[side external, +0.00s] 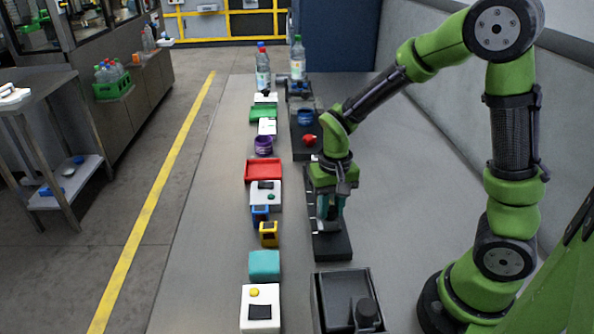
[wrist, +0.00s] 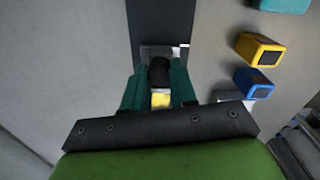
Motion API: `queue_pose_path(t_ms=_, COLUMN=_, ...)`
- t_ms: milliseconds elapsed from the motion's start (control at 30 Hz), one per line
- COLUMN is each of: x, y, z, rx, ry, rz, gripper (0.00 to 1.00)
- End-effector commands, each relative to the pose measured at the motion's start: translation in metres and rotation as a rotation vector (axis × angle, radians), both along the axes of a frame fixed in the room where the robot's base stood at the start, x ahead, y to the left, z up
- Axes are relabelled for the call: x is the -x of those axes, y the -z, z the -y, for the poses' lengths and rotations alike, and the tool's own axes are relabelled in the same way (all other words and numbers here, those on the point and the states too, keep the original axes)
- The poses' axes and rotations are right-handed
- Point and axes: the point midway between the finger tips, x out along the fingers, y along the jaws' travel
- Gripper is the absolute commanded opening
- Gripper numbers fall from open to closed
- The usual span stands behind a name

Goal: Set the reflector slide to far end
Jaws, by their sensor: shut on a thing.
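The reflector slide is a long black base (side external: 333,246) lying on the bench under my gripper. In the wrist view its dark track (wrist: 160,18) runs up to the top edge. A grey carriage plate (wrist: 155,50) with a dark knob (wrist: 160,76) sits on the track. My gripper (side external: 329,222) points down over the base. In the wrist view my gripper's two teal fingers (wrist: 160,85) are shut on the knob, one on each side. A yellow patch (wrist: 161,99) shows between the fingers. My gripper hides much of the slide in the side view.
A row of devices stands left of the slide: a yellow box (side external: 268,234), a blue box (side external: 260,214), a teal block (side external: 264,264) and a red tray (side external: 263,169). A black box (side external: 345,300) stands in front. A red knob (side external: 309,140) is behind. The bench's left strip is clear.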

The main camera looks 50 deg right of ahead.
Motion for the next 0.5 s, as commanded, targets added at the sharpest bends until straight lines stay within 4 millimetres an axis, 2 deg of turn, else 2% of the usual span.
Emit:
queue_pose_path(t_ms=200, x=0.025, y=-0.001, z=-0.025, rx=0.000, ry=-0.001, rz=0.002, gripper=0.00)
queue_pose_path(t_ms=500, x=0.034, y=-0.001, z=-0.034, rx=0.000, ry=0.002, rz=0.000, gripper=0.00)
